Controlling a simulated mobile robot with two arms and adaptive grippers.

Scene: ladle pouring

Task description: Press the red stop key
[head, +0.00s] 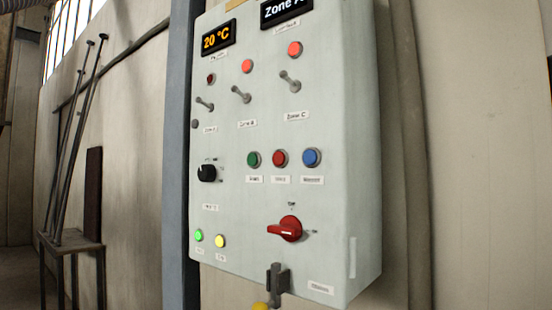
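A red push button (280,158) sits in a row on the front of a pale grey control panel (262,195). A green button (254,160) is on its left and a blue button (312,158) on its right. Each has a small white label below it, too small to read for sure. The red button is unobstructed, and nothing touches it. Neither of my grippers is in the head view.
Above are toggle levers, lamps and a "20 °C" display (219,37). Metal rods (75,140) lean at left. Space before the panel looks clear.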

